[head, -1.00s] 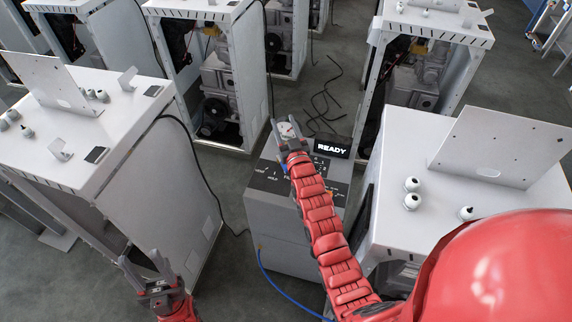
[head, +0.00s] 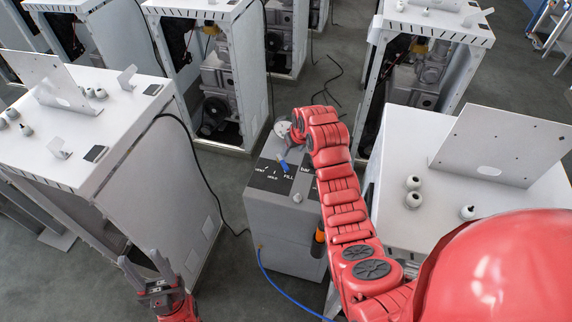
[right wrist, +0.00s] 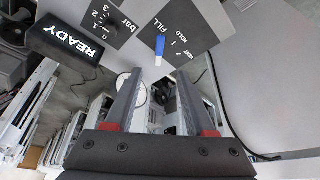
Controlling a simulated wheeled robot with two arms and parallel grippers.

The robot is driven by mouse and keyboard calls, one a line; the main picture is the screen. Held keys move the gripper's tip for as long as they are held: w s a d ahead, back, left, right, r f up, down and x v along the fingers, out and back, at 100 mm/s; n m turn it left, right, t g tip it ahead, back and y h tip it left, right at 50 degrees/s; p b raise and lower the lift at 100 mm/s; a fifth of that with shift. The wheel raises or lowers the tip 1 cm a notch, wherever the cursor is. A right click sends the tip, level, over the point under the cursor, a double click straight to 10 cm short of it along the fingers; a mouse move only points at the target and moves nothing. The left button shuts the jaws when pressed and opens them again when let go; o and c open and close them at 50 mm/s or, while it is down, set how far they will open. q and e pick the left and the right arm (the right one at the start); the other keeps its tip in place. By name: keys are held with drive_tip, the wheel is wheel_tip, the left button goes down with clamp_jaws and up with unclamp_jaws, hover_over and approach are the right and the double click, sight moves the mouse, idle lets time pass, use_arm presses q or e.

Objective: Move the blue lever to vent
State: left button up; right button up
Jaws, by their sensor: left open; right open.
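The blue lever (head: 284,165) is on the sloped black panel of the grey dispenser (head: 283,228). Its blue end points toward the FILL label, away from VENT (head: 260,170) and HOLD. In the right wrist view the blue lever (right wrist: 160,45) lies just beyond the gap between the fingertips, with no visible contact. My right gripper (right wrist: 161,76) is open and empty; in the head view it is hidden by its own bent arm. My left gripper (head: 140,260) is open and empty at the lower left, away from the dispenser.
A READY display (right wrist: 70,50) and a bar dial (right wrist: 97,18) sit beside the lever panel. A round white gauge (head: 283,128) is at the dispenser's back. White cabinets (head: 150,185) stand on both sides. A blue hose (head: 285,290) runs along the floor in front.

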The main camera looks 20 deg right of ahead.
drive_tip(key=b, duration=0.3)
approach(285, 165)
drive_tip(key=b+x, duration=0.4)
drive_tip(key=x, duration=0.2)
drive_tip(key=shift+f+b, duration=0.25)
drive_tip(key=shift+b, duration=0.15)
drive_tip(key=shift+w+f+b, duration=0.15)
drive_tip(key=shift+f+b, duration=0.4)
drive_tip(key=shift+f, duration=0.05)
drive_tip(key=shift+r, duration=0.1)
clamp_jaws()
